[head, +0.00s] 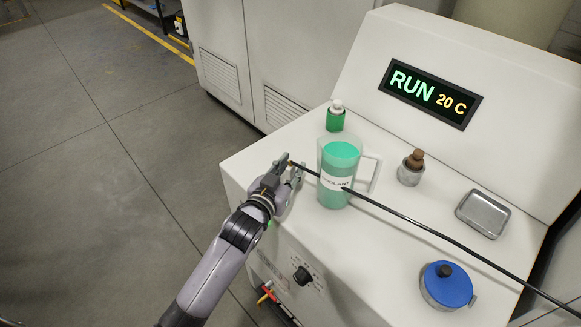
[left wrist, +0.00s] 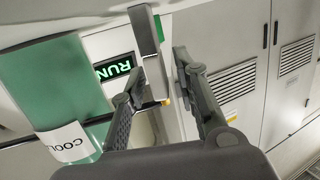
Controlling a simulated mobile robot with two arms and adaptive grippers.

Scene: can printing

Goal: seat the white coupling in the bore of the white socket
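I cannot make out a white coupling or a white socket with a bore in either view. My left gripper (head: 290,168) is over the left edge of the white machine top (head: 270,233), left of the coolant jug. My right gripper is out of view.
A jug of green coolant (head: 334,190) stands close right of the left gripper. A green bottle (head: 335,122), a grey pot with a brown top (head: 410,169), a metal tray (head: 483,213) and a blue-lidded container (head: 447,285) stand on the top. The display (head: 430,93) reads RUN 20 C.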

